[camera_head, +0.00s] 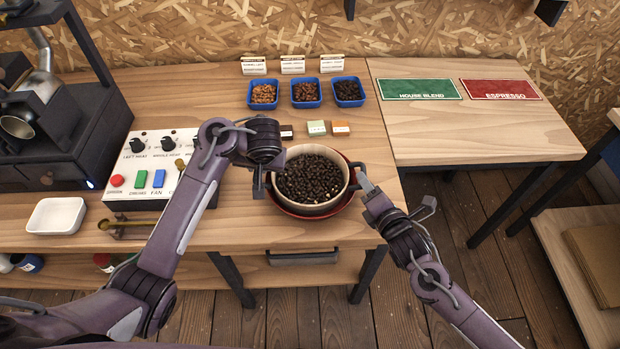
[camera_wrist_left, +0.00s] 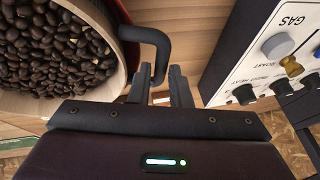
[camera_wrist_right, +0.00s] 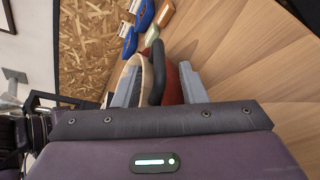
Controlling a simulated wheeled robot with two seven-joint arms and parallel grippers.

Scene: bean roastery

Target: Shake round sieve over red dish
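The round sieve (camera_head: 326,208), pale-rimmed and full of dark beans (camera_head: 311,178), is at the table's front edge. The red dish (camera_head: 291,211) shows as a rim beneath it; I cannot tell whether they touch. My left gripper (camera_head: 263,186) is at the sieve's left side. In the left wrist view its fingers (camera_wrist_left: 161,82) are close together on a dark looped handle (camera_wrist_left: 150,36). My right gripper (camera_head: 364,187) is at the right side. In the right wrist view its fingers (camera_wrist_right: 158,82) stand apart, with the other dark handle (camera_wrist_right: 156,62) between them. The sieve's bottom is hidden.
Blue trays (camera_head: 306,94) of beans and small coloured blocks (camera_head: 316,128) lie behind the sieve. The control box (camera_head: 150,165) and a white dish (camera_head: 56,216) stand left. A side table with green (camera_head: 418,90) and red (camera_head: 500,89) mats is right.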

